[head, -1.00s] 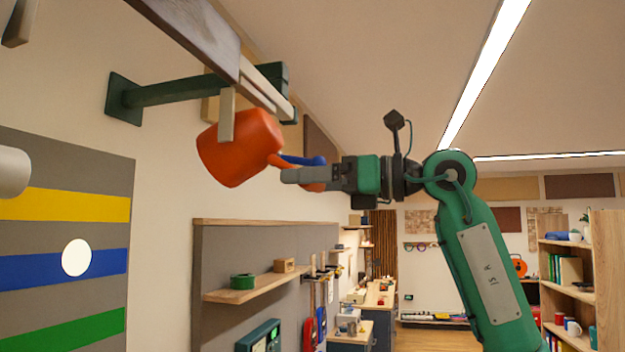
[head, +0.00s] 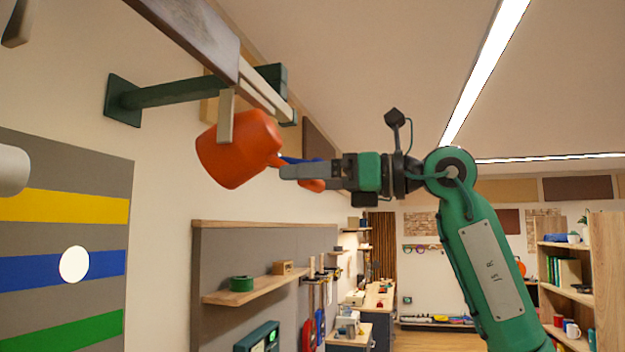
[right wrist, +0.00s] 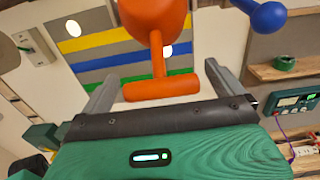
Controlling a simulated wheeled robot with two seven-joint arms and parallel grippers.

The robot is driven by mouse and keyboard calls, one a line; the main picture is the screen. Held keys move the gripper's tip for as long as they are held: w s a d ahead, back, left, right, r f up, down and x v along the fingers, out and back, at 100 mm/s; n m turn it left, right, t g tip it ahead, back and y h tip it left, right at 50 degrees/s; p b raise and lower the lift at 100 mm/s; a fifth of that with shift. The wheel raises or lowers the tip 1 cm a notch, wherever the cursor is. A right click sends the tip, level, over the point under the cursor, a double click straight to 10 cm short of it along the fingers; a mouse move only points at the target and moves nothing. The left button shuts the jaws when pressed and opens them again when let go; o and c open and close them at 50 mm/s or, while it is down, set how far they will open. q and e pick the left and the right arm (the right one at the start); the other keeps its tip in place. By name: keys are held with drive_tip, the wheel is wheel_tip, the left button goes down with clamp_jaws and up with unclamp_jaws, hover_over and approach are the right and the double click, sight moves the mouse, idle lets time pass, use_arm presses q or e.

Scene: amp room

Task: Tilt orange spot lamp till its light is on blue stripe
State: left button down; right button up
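The orange spot lamp (head: 238,150) hangs from a green wall bracket and is tilted toward the wall board. Its orange T-shaped handle (right wrist: 162,88) lies between the fingers of my right gripper (right wrist: 163,88) in the right wrist view. The fingers are wide apart, with small gaps at the bar's ends; I cannot tell whether they touch it. In the head view my right gripper (head: 290,172) is at the lamp's handle side. The round white light spot (head: 74,264) is on the blue stripe (head: 25,272), its top edge reaching the grey above. My left gripper is not in view.
The green bracket (head: 165,92) and a dark beam run above the lamp. A blue ball-ended knob (right wrist: 268,17) is close beside my right gripper. The board also has a yellow stripe (head: 60,207) and a green stripe (head: 70,332). A wall shelf (head: 255,287) is below.

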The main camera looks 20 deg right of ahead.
drive_tip(key=shift+d+f, duration=0.1)
drive_tip(key=shift+d, duration=0.05)
drive_tip(key=b+v, duration=0.5)
drive_tip(key=v, duration=0.8)
drive_tip(key=shift+s+d+b, duration=0.2)
drive_tip(key=shift+s+b, duration=0.05)
drive_tip(key=shift+b, duration=0.1)
drive_tip(key=shift+w, duration=0.1)
